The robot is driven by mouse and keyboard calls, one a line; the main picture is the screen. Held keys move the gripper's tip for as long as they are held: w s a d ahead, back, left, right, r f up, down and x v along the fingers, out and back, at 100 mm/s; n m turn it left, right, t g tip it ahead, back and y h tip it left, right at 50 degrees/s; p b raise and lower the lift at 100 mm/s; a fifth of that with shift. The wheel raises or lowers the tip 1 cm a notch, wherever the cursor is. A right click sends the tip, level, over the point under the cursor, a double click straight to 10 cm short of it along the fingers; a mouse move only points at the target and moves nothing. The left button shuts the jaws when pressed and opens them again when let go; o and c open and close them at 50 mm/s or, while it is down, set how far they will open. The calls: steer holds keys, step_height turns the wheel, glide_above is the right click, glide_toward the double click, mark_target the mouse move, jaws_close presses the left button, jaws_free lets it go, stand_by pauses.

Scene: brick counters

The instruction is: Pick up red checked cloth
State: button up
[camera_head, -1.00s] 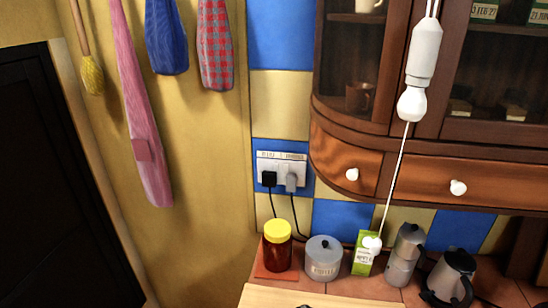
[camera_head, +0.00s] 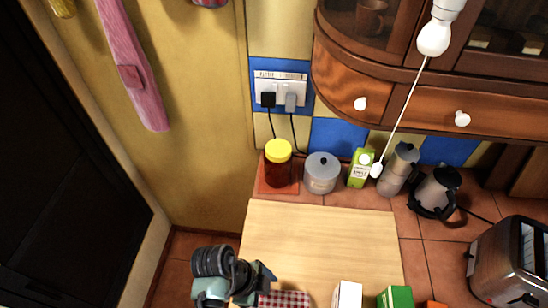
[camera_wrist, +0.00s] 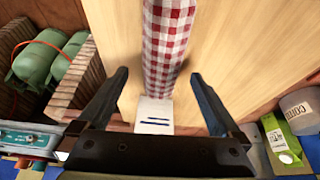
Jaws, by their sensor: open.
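A red checked cloth (camera_head: 285,299) lies on the pale wooden board at the bottom of the head view, partly cut off by the frame. In the wrist view the cloth (camera_wrist: 168,45) is a long, narrow strip running from the top edge towards the space between my fingers. My gripper (camera_wrist: 160,75) is open, with one finger on each side of the cloth in the picture. Nothing is held. In the head view my gripper (camera_head: 268,277) is by the cloth's left end. I cannot tell its exact height above the cloth.
The wooden board (camera_head: 320,235) is mostly bare. A white box (camera_head: 347,295) and green box (camera_head: 396,297) stand right of the cloth. A jar (camera_head: 278,165), grey tin (camera_head: 322,174), carton (camera_head: 361,168) and toaster (camera_head: 512,262) line the counter. Another red checked item (camera_head: 210,2) hangs on the wall.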

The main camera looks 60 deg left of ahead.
mark_target(274, 300)
steer(key=shift+p+x, duration=0.55)
steer(key=shift+x, duration=1.85)
steer(key=shift+w+a, duration=0.1)
steer(key=c, duration=1.4)
steer(key=shift+r, duration=0.1)
